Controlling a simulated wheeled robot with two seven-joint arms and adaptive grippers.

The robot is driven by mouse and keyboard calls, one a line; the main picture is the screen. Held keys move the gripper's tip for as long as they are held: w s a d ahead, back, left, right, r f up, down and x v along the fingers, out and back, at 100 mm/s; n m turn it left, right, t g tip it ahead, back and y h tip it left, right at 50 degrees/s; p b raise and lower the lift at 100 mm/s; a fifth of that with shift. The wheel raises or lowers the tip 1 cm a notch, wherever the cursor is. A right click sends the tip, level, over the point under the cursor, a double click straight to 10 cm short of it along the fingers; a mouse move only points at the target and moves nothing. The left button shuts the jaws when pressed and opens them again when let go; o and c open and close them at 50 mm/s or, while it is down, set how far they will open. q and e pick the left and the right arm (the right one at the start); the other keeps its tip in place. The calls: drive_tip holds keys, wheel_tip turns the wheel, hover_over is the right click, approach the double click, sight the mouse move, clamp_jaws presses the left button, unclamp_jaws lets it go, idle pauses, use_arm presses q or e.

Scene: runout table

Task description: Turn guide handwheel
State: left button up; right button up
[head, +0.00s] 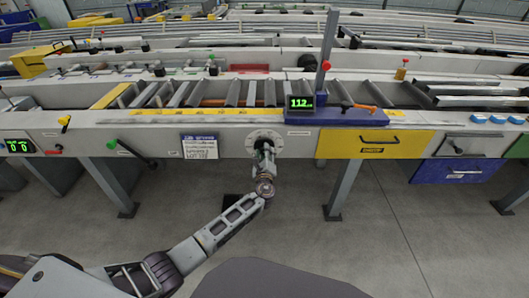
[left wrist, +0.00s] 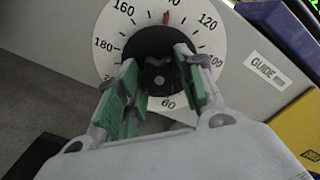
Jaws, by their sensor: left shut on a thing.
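The guide handwheel's white dial (head: 263,135) is on the grey front rail of the runout table, near the middle of the head view. In the left wrist view the dial (left wrist: 112,22) carries black numbers, with a red pointer near the 140 mark. A dark round handwheel (left wrist: 150,42) is at its centre. My left gripper (head: 264,149) reaches up to the dial from below. In the left wrist view, the green-padded fingers of this gripper (left wrist: 160,72) are shut on the handwheel, one on each side. The fingers hide part of the wheel and the lower dial. My right gripper is not in view.
A "GUIDE mm" label (left wrist: 266,70) is right of the dial. A blue carriage (head: 345,117) with a green display (head: 301,102) reading about 112 sits above right.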

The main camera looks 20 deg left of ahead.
use_arm(q)
drive_tip(key=shift+d+f, duration=0.1)
drive_tip(key=shift+f, duration=0.05)
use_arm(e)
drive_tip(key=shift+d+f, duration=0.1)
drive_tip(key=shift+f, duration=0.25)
use_arm(q)
drive_tip(key=o, duration=1)
drive_tip(key=shift+s, duration=0.1)
drive_tip(key=v, duration=1.1)
drive_tip(key=shift+s, duration=0.4)
drive_tip(key=shift+d, duration=0.1)
